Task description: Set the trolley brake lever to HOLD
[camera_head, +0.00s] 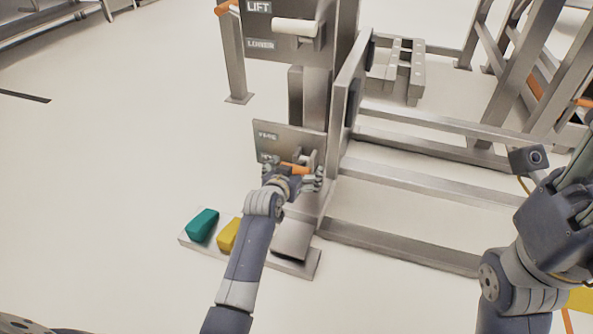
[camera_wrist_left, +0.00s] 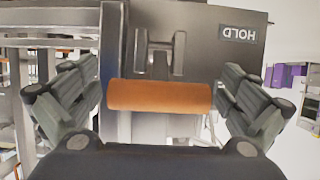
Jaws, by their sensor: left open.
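The brake lever's orange handle (camera_head: 293,168) sticks out from a grey plate (camera_head: 289,138) low on the trolley column. The plate has a FREE label (camera_head: 266,136) above and a HOLD label (camera_head: 269,158) below, partly hidden by my gripper. My left gripper (camera_head: 300,178) is open at the lever. In the left wrist view the orange handle (camera_wrist_left: 160,95) lies crosswise between the open fingers, its right end close to the right finger. The HOLD label (camera_wrist_left: 238,32) shows beyond it. My right gripper (camera_head: 578,185) is at the right edge, partly cut off.
Above is a LIFT/LOWER panel (camera_head: 265,28) with a pale handle (camera_head: 295,27). On the floor plate (camera_head: 301,264) stand a teal block (camera_head: 202,225) and a yellow block (camera_head: 228,236), partly behind my left arm. Metal rails (camera_head: 400,248) run right.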

